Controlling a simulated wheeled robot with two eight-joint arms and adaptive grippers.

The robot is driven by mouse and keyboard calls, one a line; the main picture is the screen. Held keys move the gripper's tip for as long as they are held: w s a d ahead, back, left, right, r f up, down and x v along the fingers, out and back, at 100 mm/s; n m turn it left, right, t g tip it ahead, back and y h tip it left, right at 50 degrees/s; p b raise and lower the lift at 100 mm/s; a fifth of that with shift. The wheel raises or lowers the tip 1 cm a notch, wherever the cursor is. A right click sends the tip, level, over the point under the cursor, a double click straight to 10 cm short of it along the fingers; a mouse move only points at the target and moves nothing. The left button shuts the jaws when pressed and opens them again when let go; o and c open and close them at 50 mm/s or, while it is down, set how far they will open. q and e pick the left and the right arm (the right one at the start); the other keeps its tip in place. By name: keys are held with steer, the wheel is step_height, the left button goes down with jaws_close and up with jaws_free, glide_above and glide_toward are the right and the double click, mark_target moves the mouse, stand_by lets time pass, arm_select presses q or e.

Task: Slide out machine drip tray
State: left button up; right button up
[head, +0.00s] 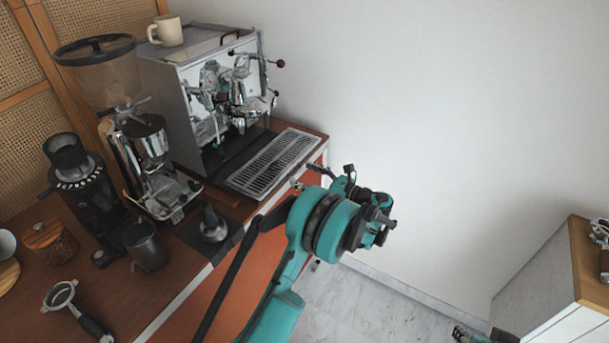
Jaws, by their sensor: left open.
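The machine drip tray (262,172), with a silver slotted grille, sits at the base of the espresso machine (190,88), near the cart's right edge. It looks seated under the group head. My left gripper (325,178) is open and empty, just off the tray's right front corner beyond the counter edge. My teal wrist hides part of the gripper, and I cannot tell whether a finger touches the tray. A small part of what looks like my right gripper (472,335) shows at the bottom edge; its jaws are not clear.
A tamper (213,225) stands on a dark mat left of my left arm. A grinder (150,150), a dark cup (146,246) and a portafilter (62,298) are further left. A cream mug (166,31) stands on the machine. Floor right of the cart is open.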

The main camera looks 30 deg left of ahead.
arm_select(q)
steer(key=d, duration=1.1)
steer(key=shift+s+d, duration=0.4)
steer(key=shift+s, duration=0.05)
steer(key=shift+a, duration=0.1)
steer(key=s+a+r+n+t+h, duration=0.2)
steer(key=s+a+r+n+h, duration=0.35)
steer(key=s+h, duration=0.3)
steer(key=s+d+f+n+t+h, duration=0.1)
steer(key=s+d+n+h, duration=0.3)
steer(key=s, duration=0.5)
steer(key=s+d+f+n+t+h, duration=0.2)
steer(key=s+d+n+h, duration=0.3)
steer(key=s+n, duration=0.4)
steer(key=shift+s+d+f+t, duration=0.3)
steer(key=shift+s+d+f, duration=0.3)
steer(key=shift+d+f, duration=0.1)
